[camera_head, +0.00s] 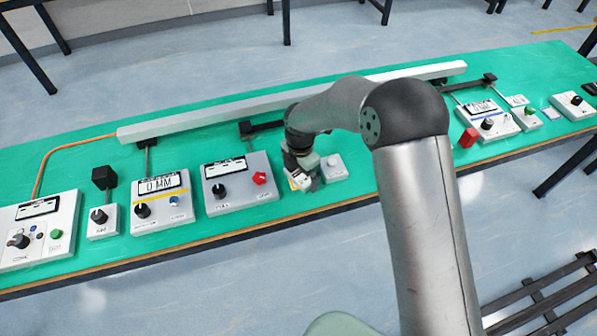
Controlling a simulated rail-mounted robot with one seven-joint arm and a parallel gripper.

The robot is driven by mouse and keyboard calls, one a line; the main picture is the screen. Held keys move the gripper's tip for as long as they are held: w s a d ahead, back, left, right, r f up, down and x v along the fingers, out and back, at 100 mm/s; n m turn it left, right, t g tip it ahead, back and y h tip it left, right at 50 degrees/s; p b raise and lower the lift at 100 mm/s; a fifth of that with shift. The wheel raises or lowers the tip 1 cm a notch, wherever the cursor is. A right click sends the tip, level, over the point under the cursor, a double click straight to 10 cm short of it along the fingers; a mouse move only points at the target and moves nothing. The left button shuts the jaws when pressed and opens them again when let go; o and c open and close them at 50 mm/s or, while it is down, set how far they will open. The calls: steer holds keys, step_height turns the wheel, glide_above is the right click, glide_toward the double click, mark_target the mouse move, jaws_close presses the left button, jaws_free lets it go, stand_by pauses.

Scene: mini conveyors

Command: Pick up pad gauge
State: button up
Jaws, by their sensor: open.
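My gripper (303,183) is low over the green table, between the grey box with a red knob (240,180) and a small white box with a round top button (334,168). It is open. A small pale piece with a yellowish part shows at the fingertips; I cannot tell whether it is part of the gripper or a separate thing. I cannot say for sure which item is the pad gauge. My arm hides part of the table behind and to the right of the gripper.
The green table (90,150) bears a long white rail (230,110) at the back. A box reading "0 MM" (160,205), a small knob box (102,225) and a display box (40,230) stand left. A red block (468,138) and more boxes stand right.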

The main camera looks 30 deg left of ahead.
steer(key=c, duration=1)
steer(key=shift+r, duration=0.1)
